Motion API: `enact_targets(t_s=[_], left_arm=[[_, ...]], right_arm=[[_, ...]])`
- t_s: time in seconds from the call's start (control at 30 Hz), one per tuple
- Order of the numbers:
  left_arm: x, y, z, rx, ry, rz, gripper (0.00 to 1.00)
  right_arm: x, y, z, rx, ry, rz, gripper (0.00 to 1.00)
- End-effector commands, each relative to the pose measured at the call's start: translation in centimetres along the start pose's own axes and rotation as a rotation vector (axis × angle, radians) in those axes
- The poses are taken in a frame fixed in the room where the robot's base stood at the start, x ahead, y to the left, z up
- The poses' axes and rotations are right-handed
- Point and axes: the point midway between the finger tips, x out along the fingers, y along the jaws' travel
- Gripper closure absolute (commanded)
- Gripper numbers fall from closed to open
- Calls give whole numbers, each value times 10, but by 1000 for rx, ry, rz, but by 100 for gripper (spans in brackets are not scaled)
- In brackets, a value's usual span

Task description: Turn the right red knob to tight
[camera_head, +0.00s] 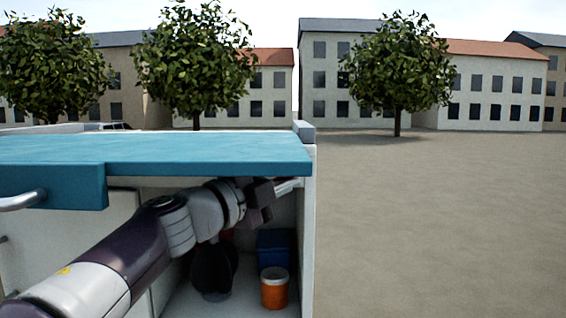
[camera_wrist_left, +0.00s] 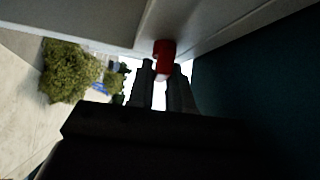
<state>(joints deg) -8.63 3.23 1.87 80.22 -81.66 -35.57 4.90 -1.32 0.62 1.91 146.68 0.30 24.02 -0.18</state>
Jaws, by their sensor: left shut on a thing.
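The red knob (camera_wrist_left: 164,57) is in the left wrist view, below a pale panel edge and between the two dark fingers of my left gripper (camera_wrist_left: 163,72). The fingers are shut on it, one on each side. In the head view my left arm reaches in under the blue-green top, with its dark gripper end (camera_head: 260,200) close to the right wall. The held knob cannot be made out in the head view. My right gripper is not in view.
A blue-green top (camera_head: 190,152) roofs the white compartment, with a white wall (camera_head: 308,230) at its right. A blue box (camera_head: 276,248) and an orange container with a white lid (camera_head: 274,290) stand inside below my gripper. Open paved ground lies to the right.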

Motion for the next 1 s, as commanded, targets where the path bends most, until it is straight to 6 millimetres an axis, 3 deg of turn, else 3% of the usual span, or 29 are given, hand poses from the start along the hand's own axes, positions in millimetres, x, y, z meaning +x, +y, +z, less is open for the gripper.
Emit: enact_targets(t_s=[0.77, 0.8, 0.83, 1.0], left_arm=[[0, 0, 0, 68, 0, 67, 100], [0, 0, 0, 68, 0, 67, 71], [0, 0, 0, 68, 1, 67, 61], [0, 0, 0, 68, 1, 66, 59]], right_arm=[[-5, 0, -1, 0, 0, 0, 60], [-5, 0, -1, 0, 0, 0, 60], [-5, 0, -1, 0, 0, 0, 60], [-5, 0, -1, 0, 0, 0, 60]])
